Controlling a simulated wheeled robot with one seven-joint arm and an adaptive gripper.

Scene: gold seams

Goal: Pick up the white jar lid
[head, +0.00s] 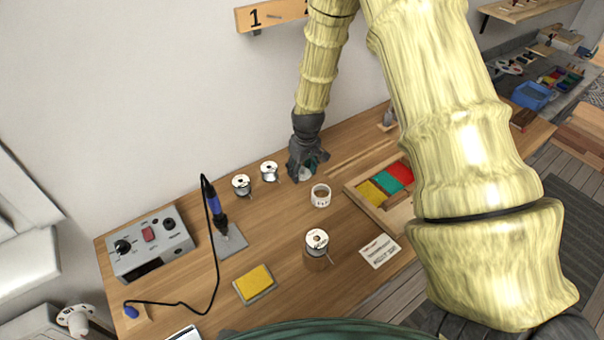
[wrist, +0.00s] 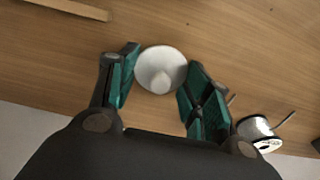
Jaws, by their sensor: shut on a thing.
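The white jar lid (wrist: 172,60) is round with a knob in its middle. In the wrist view it sits between the two teal fingers of my gripper (wrist: 161,66), which is shut on it. In the head view my gripper (head: 305,170) points down at the back of the wooden table, and a little of the white lid (head: 306,177) shows beneath the fingers. I cannot tell whether the lid touches the table.
A small white-rimmed container (head: 320,196) stands in front of my gripper. Two wire spools (head: 269,171) (head: 241,185) are to its left. A wooden tray (head: 360,204) with coloured blocks lies right. A soldering iron (head: 217,210) and grey control box (head: 150,243) stand further left.

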